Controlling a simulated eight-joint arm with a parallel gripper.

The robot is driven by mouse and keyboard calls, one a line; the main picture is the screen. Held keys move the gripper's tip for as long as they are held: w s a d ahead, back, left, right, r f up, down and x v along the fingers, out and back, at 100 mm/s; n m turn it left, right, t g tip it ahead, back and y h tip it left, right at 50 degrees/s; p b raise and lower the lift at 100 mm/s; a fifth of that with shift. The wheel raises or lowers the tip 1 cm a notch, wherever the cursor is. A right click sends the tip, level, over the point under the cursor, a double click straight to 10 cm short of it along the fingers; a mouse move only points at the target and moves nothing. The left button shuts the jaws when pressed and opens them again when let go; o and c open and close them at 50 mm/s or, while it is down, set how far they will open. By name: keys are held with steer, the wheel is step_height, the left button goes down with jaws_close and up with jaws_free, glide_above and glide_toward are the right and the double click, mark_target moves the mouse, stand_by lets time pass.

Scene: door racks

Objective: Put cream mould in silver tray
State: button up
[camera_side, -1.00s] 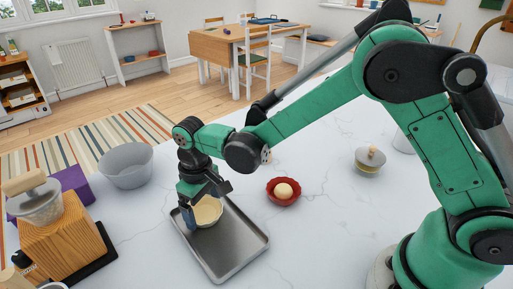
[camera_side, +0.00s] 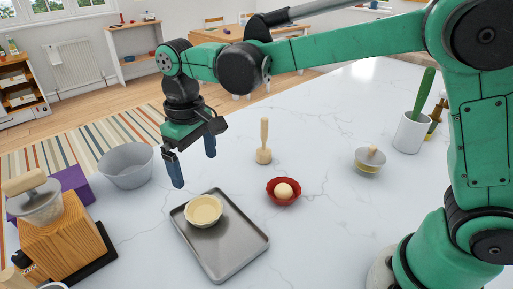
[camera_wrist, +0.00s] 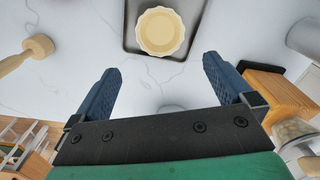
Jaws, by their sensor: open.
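The cream mould (camera_side: 204,211), a round fluted dish, sits upright inside the silver tray (camera_side: 234,255), towards its far left end. In the wrist view the mould (camera_wrist: 160,32) also lies within the tray (camera_wrist: 131,40), ahead of the fingers. My gripper (camera_side: 192,162) is open and empty, raised above the counter beyond the tray and apart from the mould. Its two blue fingers (camera_wrist: 163,88) show with clear space between them.
A red fluted dish (camera_side: 283,198) holding a pale ball stands right of the tray. A wooden pestle (camera_side: 264,142) stands behind it. A grey bowl (camera_side: 126,167) and a wooden block (camera_side: 72,235) are on the left. Counter between pestle and far right lidded dish (camera_side: 370,160) is clear.

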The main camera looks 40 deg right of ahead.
steer(key=s+d+r+m+t, duration=0.1)
steer(key=s+d+m+t, duration=0.2)
steer(key=s+d+t, duration=0.4)
steer(key=s+d, duration=0.3)
steer(key=d, duration=0.3)
steer(key=shift+d+m, duration=0.3)
steer(key=shift+d, duration=0.05)
